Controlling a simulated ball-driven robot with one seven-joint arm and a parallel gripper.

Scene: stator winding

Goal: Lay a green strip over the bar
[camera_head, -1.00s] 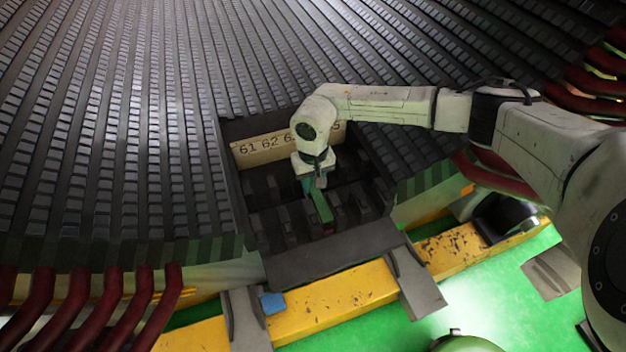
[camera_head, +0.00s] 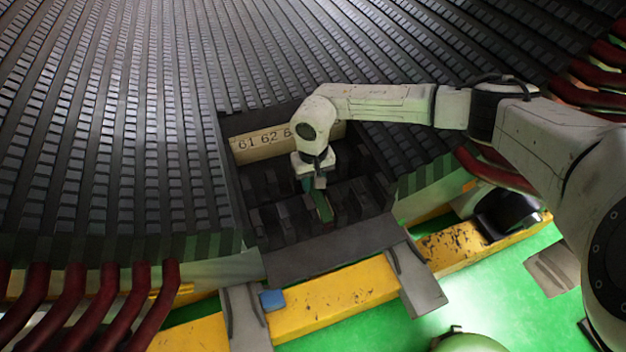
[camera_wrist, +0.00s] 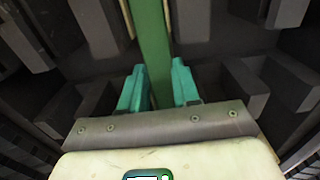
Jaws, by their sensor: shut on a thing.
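A green strip (camera_wrist: 151,45) runs away from my gripper (camera_wrist: 158,88) in the wrist view, held between its two teal fingers. In the head view the strip (camera_head: 323,207) shows short and dark green below my gripper (camera_head: 317,190), inside the dark recess in the slotted surface. My gripper is shut on the strip. The bar cannot be told apart from the dark slot parts around the strip, and whether the strip touches anything below is unclear.
Dark blocks and slot walls (camera_wrist: 235,80) stand on both sides of the strip. A pale board with numbers (camera_head: 262,143) is at the recess's back. A grey plate (camera_head: 335,250) lies along its front edge. A blue block (camera_head: 272,300) sits on the yellow beam (camera_head: 335,300).

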